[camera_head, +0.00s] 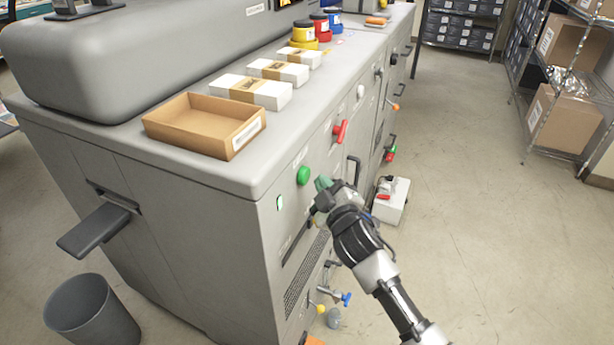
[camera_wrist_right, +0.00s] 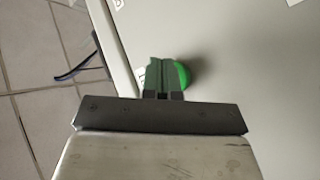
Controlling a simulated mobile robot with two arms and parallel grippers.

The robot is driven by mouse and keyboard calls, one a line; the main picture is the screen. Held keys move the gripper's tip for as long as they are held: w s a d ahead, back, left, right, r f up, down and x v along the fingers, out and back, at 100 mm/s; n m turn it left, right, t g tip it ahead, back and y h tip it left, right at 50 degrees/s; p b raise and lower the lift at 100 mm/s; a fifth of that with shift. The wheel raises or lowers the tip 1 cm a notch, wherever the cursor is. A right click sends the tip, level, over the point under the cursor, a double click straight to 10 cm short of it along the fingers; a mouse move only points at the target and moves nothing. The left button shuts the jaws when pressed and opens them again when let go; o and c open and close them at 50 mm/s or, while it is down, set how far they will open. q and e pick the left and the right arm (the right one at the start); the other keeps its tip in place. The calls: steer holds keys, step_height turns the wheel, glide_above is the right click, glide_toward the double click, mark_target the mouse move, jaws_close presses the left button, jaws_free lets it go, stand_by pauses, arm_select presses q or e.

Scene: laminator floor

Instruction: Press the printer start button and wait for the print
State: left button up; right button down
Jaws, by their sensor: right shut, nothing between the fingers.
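The printer (camera_head: 225,205) is a large grey machine with controls along its right-hand front side. A round green button (camera_head: 303,175) sits on that side near the front corner, with a small label above it. My right gripper (camera_head: 321,184) is shut and empty, just right of the green button in the head view. In the right wrist view the shut fingers (camera_wrist_right: 163,75) lie in front of the green button (camera_wrist_right: 183,75) and hide part of it. I cannot tell whether they touch it. My left gripper is not in view.
A brown tray (camera_head: 205,125) and white paper-banded stacks (camera_head: 250,92) lie on the printer top. A red handle (camera_head: 340,132) sticks out beyond the green button. A white box (camera_head: 391,201) stands by the machine. A grey bin (camera_head: 91,312) is at the lower left.

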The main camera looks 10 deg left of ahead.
steer(key=shift+a, duration=0.2)
stand_by(0.4)
steer(key=shift+w+a, duration=0.15)
steer(key=shift+a, duration=0.1)
steer(key=shift+w+a+b, duration=0.15)
steer(key=shift+a+b, duration=0.25)
steer(key=shift+a, duration=0.1)
stand_by(0.7)
stand_by(0.4)
steer(key=shift+s+d+p, duration=0.35)
steer(key=shift+d+p, duration=0.3)
steer(key=shift+d, duration=0.25)
